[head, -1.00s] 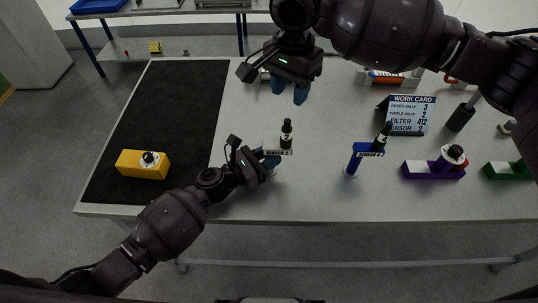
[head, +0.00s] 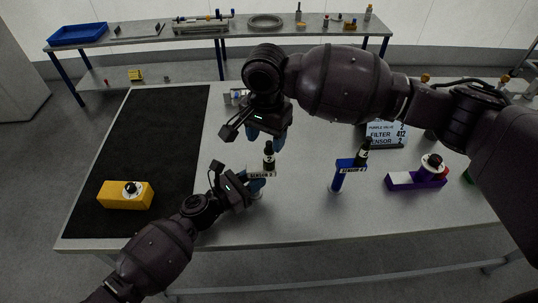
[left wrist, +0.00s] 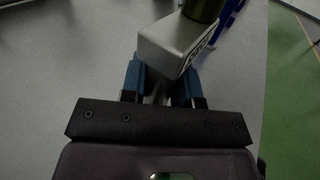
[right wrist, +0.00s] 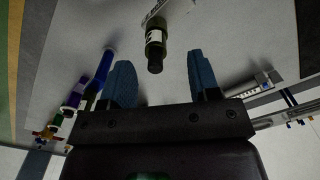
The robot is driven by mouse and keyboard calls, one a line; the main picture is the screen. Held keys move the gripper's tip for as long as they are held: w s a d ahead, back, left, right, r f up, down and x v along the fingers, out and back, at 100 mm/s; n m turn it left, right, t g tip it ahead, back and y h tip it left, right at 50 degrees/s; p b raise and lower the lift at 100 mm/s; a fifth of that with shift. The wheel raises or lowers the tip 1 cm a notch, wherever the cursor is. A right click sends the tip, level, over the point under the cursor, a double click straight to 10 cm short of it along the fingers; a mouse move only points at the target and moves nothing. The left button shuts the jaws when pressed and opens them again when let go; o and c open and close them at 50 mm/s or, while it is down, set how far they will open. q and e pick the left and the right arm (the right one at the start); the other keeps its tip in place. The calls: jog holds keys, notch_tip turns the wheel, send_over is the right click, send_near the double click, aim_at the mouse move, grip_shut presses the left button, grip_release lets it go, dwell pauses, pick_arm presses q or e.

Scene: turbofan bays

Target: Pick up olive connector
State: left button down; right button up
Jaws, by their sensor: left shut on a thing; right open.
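The olive connector (head: 268,158) is a dark bottle shape with a pale label. It stands upright on the stand labelled SENSOR (head: 263,174). My left gripper (head: 257,184) is shut on this stand, below the connector. In the left wrist view the fingers (left wrist: 160,85) grip the pale stand (left wrist: 168,45), with the olive connector (left wrist: 203,9) at the top edge. My right gripper (head: 267,138) is open above the connector. In the right wrist view the connector (right wrist: 155,48) lies between the lines of the two open fingers (right wrist: 160,82), untouched.
A blue stand (head: 337,179) with a similar dark connector (head: 362,152) is to the right. A yellow block (head: 126,196) sits on the black mat (head: 150,130).

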aim_at(269, 150)
jog(key=shift+d+f, duration=0.2)
jog(key=shift+f, duration=1.2)
jog(key=shift+d+f, duration=0.15)
jog(key=shift+f, duration=1.25)
jog(key=c, duration=1)
